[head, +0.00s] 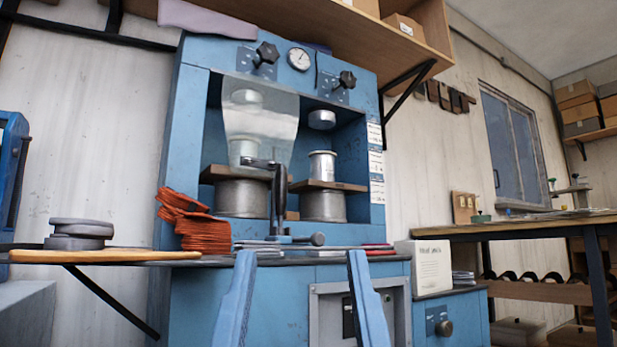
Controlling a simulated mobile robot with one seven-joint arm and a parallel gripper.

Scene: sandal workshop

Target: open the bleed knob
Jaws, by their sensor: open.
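A blue press (180,150) stands ahead of me. Its upper front carries two black lobed knobs, one at the left (266,53) and one at the right (346,80), with a round gauge (299,59) between them. My gripper (301,256) shows as two pale blue fingers at the bottom of the picture. They are wide apart with nothing between them, well below the upper knobs and left of the grey knob.
A black lever (279,195) and a clear shield (262,125) stand before the left press bay. A wooden shelf (330,42) overhangs above. A workbench (540,226) stands right.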

